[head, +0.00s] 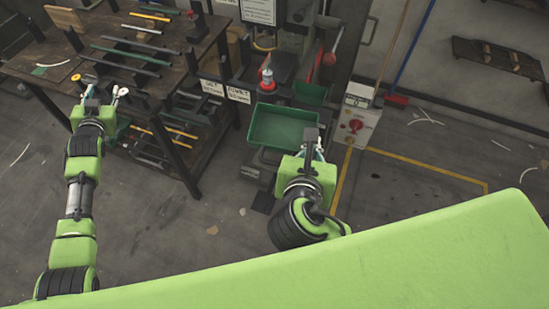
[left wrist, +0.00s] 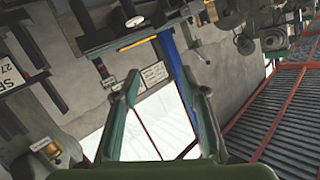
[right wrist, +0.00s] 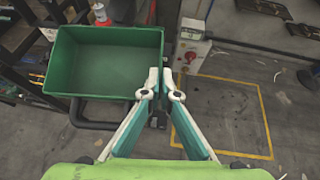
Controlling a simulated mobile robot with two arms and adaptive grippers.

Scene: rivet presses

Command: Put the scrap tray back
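The scrap tray is an empty green open bin (head: 283,126), held level in front of the press at the middle of the head view. It fills the upper left of the right wrist view (right wrist: 105,65). My right gripper (head: 311,146) is at its near right corner. In the right wrist view its fingertips (right wrist: 160,82) are close together on the tray's right wall. I cannot tell whether the tray also rests on something below. My left gripper (head: 105,95) is empty by the workbench; its fingers stand apart in the left wrist view (left wrist: 163,92).
The workbench (head: 150,60) with rods and tools stands at left. A dark curved bar (right wrist: 92,120) lies under the tray's near side. A control box with a red knob (head: 355,124) stands right of the tray. Yellow-lined floor at right is mostly clear.

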